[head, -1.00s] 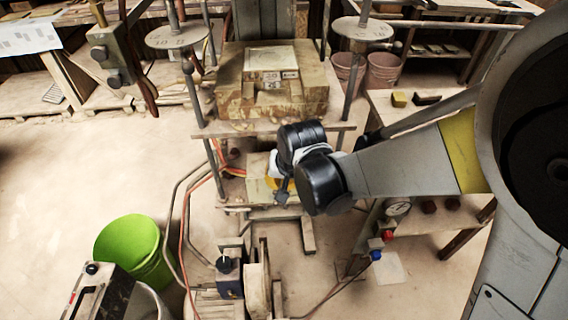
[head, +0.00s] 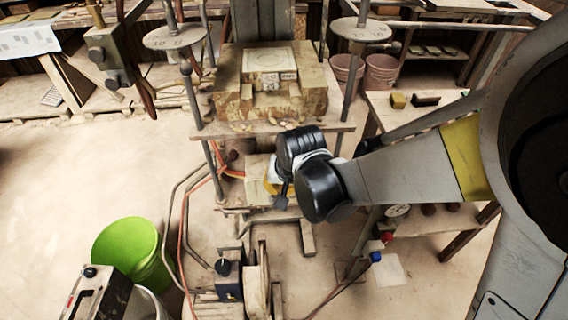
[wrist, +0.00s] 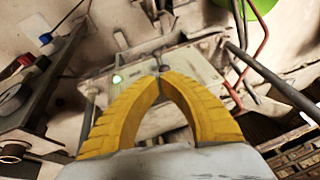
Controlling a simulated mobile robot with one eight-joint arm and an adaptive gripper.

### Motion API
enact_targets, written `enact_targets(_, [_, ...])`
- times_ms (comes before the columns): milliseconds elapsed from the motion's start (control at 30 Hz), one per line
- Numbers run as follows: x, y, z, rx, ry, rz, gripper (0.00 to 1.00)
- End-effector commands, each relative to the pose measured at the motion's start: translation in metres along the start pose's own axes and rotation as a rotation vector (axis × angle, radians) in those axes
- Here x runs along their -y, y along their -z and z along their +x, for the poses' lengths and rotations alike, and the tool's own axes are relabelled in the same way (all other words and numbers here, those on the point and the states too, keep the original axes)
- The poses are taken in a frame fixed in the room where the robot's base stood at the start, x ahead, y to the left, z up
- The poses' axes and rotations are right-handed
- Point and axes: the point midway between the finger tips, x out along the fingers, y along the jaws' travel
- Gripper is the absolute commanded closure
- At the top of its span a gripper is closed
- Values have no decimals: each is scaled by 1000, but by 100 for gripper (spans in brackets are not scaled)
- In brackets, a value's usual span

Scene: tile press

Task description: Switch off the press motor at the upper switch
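A grey box with two dark round knobs (head: 108,52), one above the other, hangs at the upper left of the head view. A blue box with a black knob (head: 229,277) sits on the machinery at the bottom centre. I cannot tell which is the motor's upper switch. My gripper (wrist: 163,73) shows in the wrist view with its two yellow fingers curved together, tips meeting and nothing visible between them. In the head view my black wrist joints largely hide the gripper, below the press table.
The press (head: 270,97) has a wooden block and tile on its table, with upright rods around. A green bin (head: 132,251) stands lower left. Orange hoses (head: 190,235) run beside the frame. A red knob (head: 387,237) and blue knob (head: 376,257) are right. Floor at left is clear.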

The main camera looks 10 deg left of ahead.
Motion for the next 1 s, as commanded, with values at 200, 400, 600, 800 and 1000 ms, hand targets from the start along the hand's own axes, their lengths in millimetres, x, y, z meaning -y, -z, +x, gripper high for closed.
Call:
enact_targets(200, [-1,-6,4,0,0,0,100])
enact_targets(400, [-2,-11,6,0,0,0,100])
enact_targets(600, [-3,-14,9,0,0,0,100])
enact_targets(800, [-4,-15,10,0,0,0,100])
enact_targets(1000, [-4,-16,11,0,0,0,100])
